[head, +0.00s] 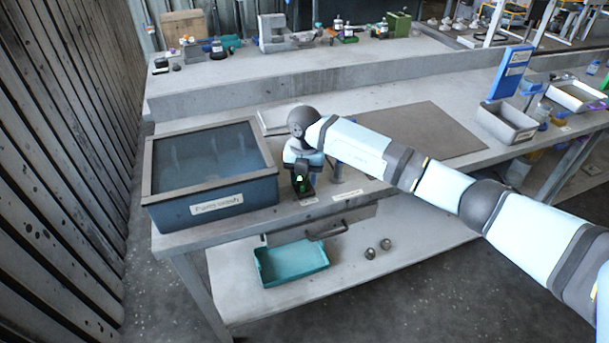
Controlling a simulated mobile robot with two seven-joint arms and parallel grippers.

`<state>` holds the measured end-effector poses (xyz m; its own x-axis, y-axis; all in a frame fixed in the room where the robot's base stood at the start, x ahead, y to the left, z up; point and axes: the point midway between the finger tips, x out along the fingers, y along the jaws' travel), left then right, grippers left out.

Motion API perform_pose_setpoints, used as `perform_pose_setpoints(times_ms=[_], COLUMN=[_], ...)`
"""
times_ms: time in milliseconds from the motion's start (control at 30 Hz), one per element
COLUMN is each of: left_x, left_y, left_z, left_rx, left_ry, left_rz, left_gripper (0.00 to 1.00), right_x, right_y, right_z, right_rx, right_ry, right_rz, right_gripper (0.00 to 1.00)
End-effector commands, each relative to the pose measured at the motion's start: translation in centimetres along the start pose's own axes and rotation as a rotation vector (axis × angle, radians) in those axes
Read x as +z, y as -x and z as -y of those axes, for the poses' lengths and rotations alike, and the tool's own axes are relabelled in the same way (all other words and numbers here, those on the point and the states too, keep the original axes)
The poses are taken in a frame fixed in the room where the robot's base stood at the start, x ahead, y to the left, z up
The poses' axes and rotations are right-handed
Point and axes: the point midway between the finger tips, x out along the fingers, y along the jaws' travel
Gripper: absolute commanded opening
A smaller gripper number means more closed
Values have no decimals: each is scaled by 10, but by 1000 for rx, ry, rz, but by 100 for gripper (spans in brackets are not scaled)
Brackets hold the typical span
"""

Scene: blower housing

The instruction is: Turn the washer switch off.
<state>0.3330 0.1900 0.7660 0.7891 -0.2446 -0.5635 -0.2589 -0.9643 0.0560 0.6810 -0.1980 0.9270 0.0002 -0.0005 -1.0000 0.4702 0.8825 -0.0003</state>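The washer is a blue-grey box (212,208) with a dark glassy lid and a white label on its front, at the left end of the bench. Just right of it is a small dark switch box (304,194) with a green lit part. My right arm reaches in from the right, and my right gripper (301,176) points down right at the switch. Its wrist and hand hide part of the switch. I cannot tell whether its fingers touch the switch or whether they are open. My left gripper is not in view.
A grey-brown mat (425,130) lies on the bench behind my arm. A grey metal bin (505,122) stands farther right. A teal tray (291,264) and two small round parts are on the lower shelf. A slatted wall (60,130) runs along the left.

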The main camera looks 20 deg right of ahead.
Motion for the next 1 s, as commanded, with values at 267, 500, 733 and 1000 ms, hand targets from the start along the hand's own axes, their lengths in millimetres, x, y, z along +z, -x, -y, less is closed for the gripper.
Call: perform_pose_setpoints(times_ms=[267,500,733,1000], left_x=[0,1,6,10], left_y=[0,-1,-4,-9], left_z=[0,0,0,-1], left_rx=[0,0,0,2], left_ry=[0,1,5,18], left_rz=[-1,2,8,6], left_gripper=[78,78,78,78], right_x=[0,0,0,1], right_y=[0,1,0,0], right_z=[0,0,-1,-3], right_rx=[0,1,1,0], right_ry=[0,12,100,317], right_rz=[0,0,2,3], right_gripper=[0,0,0,0])
